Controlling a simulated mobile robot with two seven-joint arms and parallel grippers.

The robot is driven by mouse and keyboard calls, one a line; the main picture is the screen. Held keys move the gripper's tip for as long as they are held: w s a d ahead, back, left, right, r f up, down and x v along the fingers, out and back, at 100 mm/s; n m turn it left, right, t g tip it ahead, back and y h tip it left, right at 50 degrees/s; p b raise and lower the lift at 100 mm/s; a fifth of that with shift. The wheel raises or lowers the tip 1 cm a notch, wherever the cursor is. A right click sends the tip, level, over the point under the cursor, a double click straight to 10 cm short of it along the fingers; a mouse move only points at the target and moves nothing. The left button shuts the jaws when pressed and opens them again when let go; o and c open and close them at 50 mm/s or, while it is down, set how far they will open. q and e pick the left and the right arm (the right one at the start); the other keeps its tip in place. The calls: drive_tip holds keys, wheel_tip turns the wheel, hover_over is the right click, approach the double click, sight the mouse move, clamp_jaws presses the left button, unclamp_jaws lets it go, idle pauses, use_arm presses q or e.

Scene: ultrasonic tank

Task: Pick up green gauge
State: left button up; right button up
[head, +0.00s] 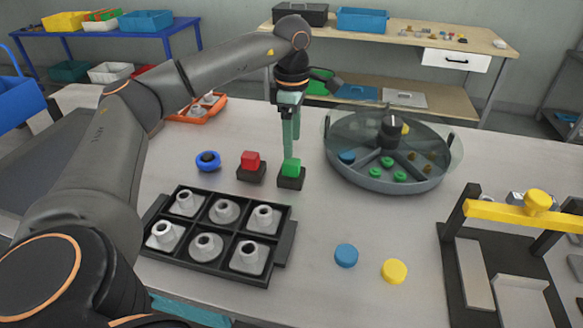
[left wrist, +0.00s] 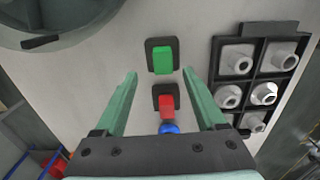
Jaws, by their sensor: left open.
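The green gauge (head: 291,168) is a small green block standing on a dark square base, right of a similar red block in the head view. It also shows in the left wrist view (left wrist: 163,60), on its dark base and beyond the fingertips. My left gripper (head: 291,145) points down just above and behind the green block. In the left wrist view my left gripper (left wrist: 165,82) is open and empty, its fingers spread wide to either side. The fingers do not touch the green block. My right gripper is not in view.
A red block (head: 250,160) on a dark base and a blue ring (head: 208,161) stand left. A black tray (head: 213,232) of grey parts lies in front. A round divided tank (head: 392,187) stands right. Blue (head: 346,256) and yellow (head: 394,271) discs lie near the front.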

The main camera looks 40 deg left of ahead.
sight(292, 161)
use_arm(q)
drive_tip(key=f, duration=0.5)
drive_tip(key=shift+s, duration=0.25)
drive_tip(key=shift+d+r, duration=0.1)
clamp_jaws()
